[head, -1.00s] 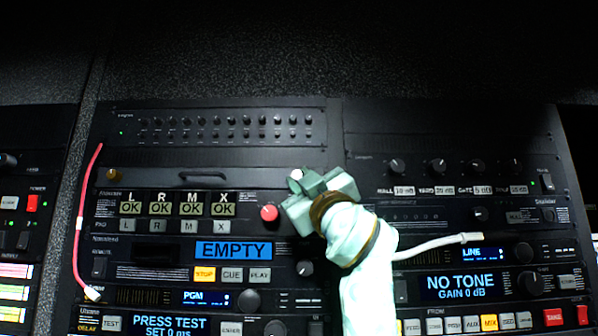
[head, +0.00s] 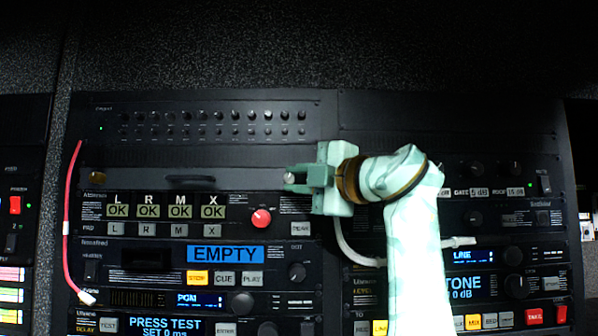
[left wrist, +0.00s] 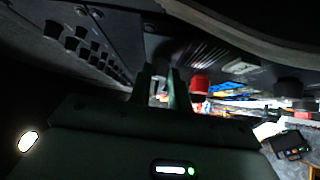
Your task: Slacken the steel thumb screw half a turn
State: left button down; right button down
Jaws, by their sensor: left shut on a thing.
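The steel thumb screw (head: 289,178) is a small bright metal head at the right end of the black drawer panel (head: 140,181) in the head view. My left gripper (head: 291,179) reaches it from the right and is shut on it, with the jaws partly covering it. In the left wrist view the two dark fingers (left wrist: 160,90) stand close together with a small bright bit of metal (left wrist: 158,97) between them. A brass-coloured screw (head: 97,176) sits at the panel's left end. My right gripper is not in view.
A red knob (head: 261,218) lies just below and left of the jaws. A row of small knobs (head: 212,116) runs above. A white cable (head: 353,252) loops behind my arm, and a red cable (head: 66,220) hangs at the left.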

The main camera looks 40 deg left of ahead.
pick_arm(q)
jog(key=shift+r+n+h, duration=0.15)
jog(key=shift+n+h, duration=0.45)
jog(key=c, duration=1.3)
grip_release()
jog(key=shift+a, duration=0.1)
jog(key=s+d, duration=0.1)
jog(key=d, duration=1.5)
jog(key=shift+s+r, duration=0.25)
